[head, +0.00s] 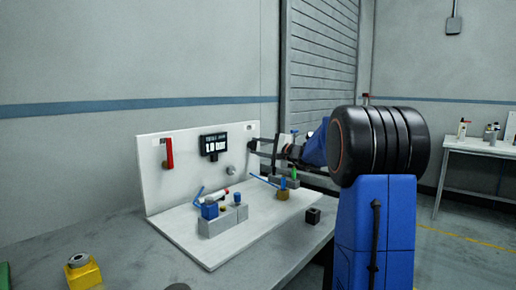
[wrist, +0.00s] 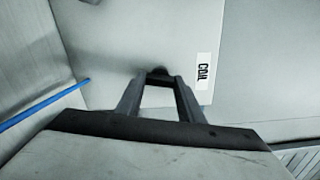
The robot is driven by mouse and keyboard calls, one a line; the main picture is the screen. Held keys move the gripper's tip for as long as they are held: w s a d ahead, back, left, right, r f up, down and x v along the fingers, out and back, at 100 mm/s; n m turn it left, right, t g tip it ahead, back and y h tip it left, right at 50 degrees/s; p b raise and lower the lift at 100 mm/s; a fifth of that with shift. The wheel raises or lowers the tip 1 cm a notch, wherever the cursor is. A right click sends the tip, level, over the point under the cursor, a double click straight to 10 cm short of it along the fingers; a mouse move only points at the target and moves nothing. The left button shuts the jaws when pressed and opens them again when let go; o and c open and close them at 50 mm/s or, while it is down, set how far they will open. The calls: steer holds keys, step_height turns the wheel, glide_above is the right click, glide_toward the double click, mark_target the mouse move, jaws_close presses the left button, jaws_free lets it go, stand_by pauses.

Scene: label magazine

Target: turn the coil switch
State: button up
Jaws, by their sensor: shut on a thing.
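The coil switch (wrist: 157,70) is a small dark knob on the upright white panel (head: 190,185). In the wrist view it sits between my fingertips, mostly hidden by them, left of a white label reading COIL (wrist: 203,72). My gripper (wrist: 159,77) is shut on it. In the head view my gripper (head: 262,143) reaches in from the right to the panel's right end. The knob's turned angle cannot be made out.
The panel also carries a red handle (head: 169,153), a dark display (head: 213,145) and a round grey knob (head: 231,170). Grey blocks with blue and green parts stand on the white base below. A black block (head: 313,215) and a yellow block (head: 82,272) stand on the table.

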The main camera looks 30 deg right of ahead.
steer(key=shift+f+n, duration=0.1)
steer(key=shift+n, duration=1)
steer(key=o, duration=1.1)
steer(key=shift+c, duration=0.2)
steer(key=v, duration=1.7)
steer(key=shift+s, duration=0.25)
